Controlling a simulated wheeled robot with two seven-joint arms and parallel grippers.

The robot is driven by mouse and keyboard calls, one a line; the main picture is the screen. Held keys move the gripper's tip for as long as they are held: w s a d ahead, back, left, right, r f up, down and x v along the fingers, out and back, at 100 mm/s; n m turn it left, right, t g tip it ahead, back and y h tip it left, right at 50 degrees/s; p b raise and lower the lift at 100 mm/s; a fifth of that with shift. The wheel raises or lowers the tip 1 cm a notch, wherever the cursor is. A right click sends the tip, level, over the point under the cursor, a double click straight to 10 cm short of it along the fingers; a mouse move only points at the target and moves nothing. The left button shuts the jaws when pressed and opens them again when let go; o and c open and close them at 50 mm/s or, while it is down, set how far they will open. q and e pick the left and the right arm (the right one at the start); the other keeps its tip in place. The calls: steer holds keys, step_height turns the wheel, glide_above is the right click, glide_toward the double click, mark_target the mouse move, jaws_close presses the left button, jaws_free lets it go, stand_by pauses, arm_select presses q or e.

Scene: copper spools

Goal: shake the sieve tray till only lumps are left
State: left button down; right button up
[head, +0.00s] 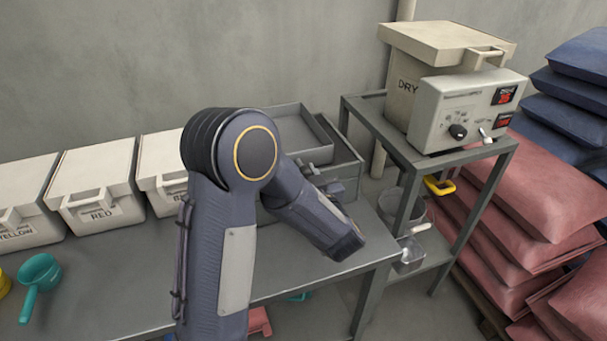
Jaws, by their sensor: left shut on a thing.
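The grey sieve tray (318,131) sits at the back right of the bench, on or in a larger grey box (347,171). My left arm crosses in front and hides its left and near parts. My left gripper (322,179) is small and partly hidden behind my forearm, at the near right corner of the tray. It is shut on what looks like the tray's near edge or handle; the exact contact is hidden. The visible part of the tray's inside looks plain grey, and I cannot make out lumps or powder. My right gripper is out of view.
White lidded bins (97,184) line the wall at left. A teal scoop (39,278) lies on the bench (120,285). At right, a metal stand (425,162) holds a DRY bin (403,85) and a control box (463,112). Red sacks (540,190) are stacked beyond.

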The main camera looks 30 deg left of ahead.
mark_target(314, 158)
arm_select(q)
steer(key=w+d, duration=0.2)
steer(key=w, duration=0.1)
steer(key=shift+w+d, duration=0.15)
steer(key=shift+d, duration=0.25)
steer(key=c, duration=1.1)
jaws_free()
steer(key=v, duration=0.8)
steer(key=shift+b, duration=0.45)
